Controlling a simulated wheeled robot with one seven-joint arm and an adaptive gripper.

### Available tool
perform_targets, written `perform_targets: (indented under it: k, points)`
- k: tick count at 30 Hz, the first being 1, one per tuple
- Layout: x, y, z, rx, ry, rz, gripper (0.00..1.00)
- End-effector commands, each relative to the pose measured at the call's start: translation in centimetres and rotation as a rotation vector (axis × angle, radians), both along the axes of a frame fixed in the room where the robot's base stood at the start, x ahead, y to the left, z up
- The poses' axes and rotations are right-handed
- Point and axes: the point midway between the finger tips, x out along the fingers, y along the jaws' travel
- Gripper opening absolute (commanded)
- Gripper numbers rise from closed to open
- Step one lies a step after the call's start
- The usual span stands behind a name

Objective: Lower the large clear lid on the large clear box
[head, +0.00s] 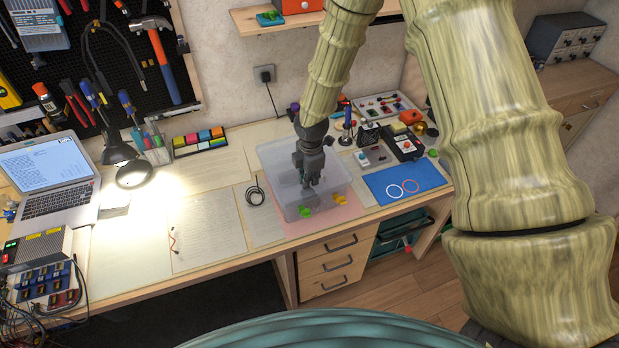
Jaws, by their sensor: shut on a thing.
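The large clear box (296,212) stands near the front edge of the workbench, on a pink sheet. My gripper (309,183) points down over the middle of the box. Its fingers are shut on what looks like the large clear lid (275,156). Lid and box are both see-through and overlap in this view, so I cannot tell where the lid's edge ends or whether it touches the rim. My gripper hides the middle of the lid. A green piece (305,211) and a yellow piece (340,199) show at the box's front side.
A blue mat (405,183) with two rings lies right of the box. A black cable coil (255,195) and papers (210,228) lie to the left. A lit lamp (120,150) and laptop (50,180) are farther left. Small devices (403,142) crowd the back right.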

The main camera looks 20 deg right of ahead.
Motion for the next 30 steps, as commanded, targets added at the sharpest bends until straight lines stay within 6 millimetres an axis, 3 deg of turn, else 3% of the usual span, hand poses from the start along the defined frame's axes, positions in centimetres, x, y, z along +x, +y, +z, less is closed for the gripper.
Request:
perform_targets:
  k: [30]
  points:
    - [0.0,0.0,-1.0,0.0,-0.001,0.0,0.0]
